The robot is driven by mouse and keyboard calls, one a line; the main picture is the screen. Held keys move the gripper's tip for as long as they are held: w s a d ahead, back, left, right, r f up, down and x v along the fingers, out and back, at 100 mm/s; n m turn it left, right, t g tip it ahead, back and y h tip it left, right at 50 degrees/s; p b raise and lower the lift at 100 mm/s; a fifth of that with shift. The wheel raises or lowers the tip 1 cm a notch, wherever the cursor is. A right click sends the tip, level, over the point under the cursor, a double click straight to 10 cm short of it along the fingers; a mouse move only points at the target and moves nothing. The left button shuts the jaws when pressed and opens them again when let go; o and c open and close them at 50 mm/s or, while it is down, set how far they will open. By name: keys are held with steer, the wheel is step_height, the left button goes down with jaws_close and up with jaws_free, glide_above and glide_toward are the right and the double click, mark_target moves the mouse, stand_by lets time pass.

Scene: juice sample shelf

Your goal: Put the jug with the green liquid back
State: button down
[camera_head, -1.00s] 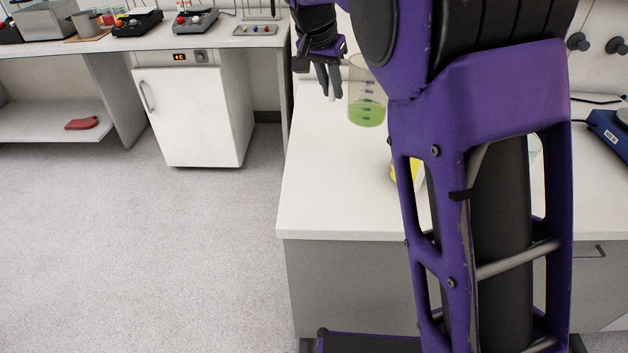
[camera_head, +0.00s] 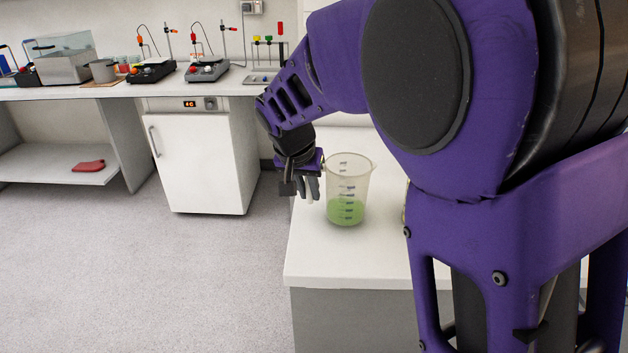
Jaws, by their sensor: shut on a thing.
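The clear jug with green liquid (camera_head: 345,211) is upright over the near white worktop, left of my arm. The liquid fills roughly its lower third, and dark marks run up its wall. My gripper (camera_head: 309,189) is at the jug's left side, shut on it, apparently by the handle, which the fingers mostly hide. I cannot tell whether the jug's base touches the worktop or is slightly above it.
The near worktop (camera_head: 312,262) has bare room around the jug; my arm hides its right part. A white cabinet (camera_head: 198,165) stands below. Open floor lies left.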

steer(key=shift+f, duration=0.6)
steer(key=shift+f, duration=0.25)
steer(key=c, duration=0.8)
jaws_free()
steer(key=shift+r, duration=0.1)
steer(key=shift+c, duration=0.2)
steer(key=shift+r, duration=0.1)
steer(key=shift+r, duration=0.25)
steer(key=p+v, duration=0.1)
steer(key=v, duration=1)
steer(key=shift+s+r+p, duration=0.15)
steer(key=shift+r+p, duration=0.15)
steer(key=shift+p, duration=0.05)
